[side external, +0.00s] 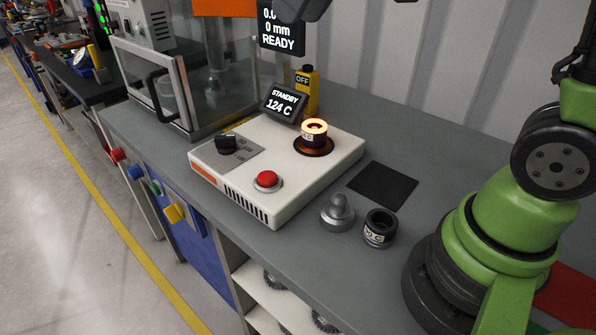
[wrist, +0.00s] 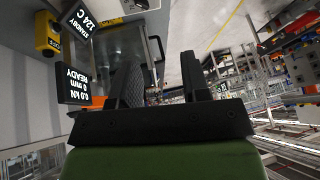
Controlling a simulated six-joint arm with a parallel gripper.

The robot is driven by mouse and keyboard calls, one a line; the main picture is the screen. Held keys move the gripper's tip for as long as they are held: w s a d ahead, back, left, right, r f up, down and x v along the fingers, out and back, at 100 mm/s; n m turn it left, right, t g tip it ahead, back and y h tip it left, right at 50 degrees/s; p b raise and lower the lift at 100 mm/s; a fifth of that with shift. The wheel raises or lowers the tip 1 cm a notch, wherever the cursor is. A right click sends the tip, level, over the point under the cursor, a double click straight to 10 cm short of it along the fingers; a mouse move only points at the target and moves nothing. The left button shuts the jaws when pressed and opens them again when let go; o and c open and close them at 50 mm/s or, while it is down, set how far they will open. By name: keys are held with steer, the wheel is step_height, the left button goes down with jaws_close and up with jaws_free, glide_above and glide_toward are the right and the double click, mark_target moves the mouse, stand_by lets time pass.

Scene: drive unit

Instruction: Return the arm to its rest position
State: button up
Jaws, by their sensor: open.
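My gripper (wrist: 161,80) shows in the wrist view with its two black fingers apart and nothing between them. In the side external view my green arm rises at the right, and its upper part runs out of the picture. A dark shape at the top edge of that view is cut off, and I cannot tell whether it is my gripper. In the wrist view the fingers appear in front of the clear-walled enclosure, with the open room beyond. I cannot tell their exact distance from it.
A white heater unit (side external: 240,187) holds a glowing ring (side external: 314,128); its display (side external: 284,103) reads STANDBY 124 C. A grey knobbed part (side external: 338,212) and a dark ring (side external: 379,228) stand near my base. The enclosure (side external: 150,85) and READY display (side external: 281,30) stand behind. The dark pad (side external: 383,185) is bare.

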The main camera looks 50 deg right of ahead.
steer(key=s+f+m+t, duration=0.25)
steer(key=s+m, duration=0.25)
steer(key=s, duration=1.1)
steer(key=w+a+f+m+g+y, duration=0.1)
steer(key=w+f+m+g+y, duration=0.15)
steer(key=w+m, duration=0.45)
steer(key=w+f+m+g+y, duration=0.1)
steer(key=w+f+m+y, duration=0.2)
steer(key=w, duration=0.7)
steer(key=m+t+y, duration=0.2)
steer(key=m+t, duration=0.3)
steer(key=m, duration=0.8)
glide_toward(226, 136)
steer(key=shift+s+d+r, duration=0.5)
steer(key=shift+d+r, duration=0.05)
steer(key=shift+w+f, duration=0.15)
steer(key=shift+f, duration=0.05)
steer(key=x, duration=1.1)
steer(key=shift+w+a+f, duration=0.15)
steer(key=shift+a+f, duration=0.05)
steer(key=shift+a, duration=0.1)
steer(key=shift+c, duration=0.2)
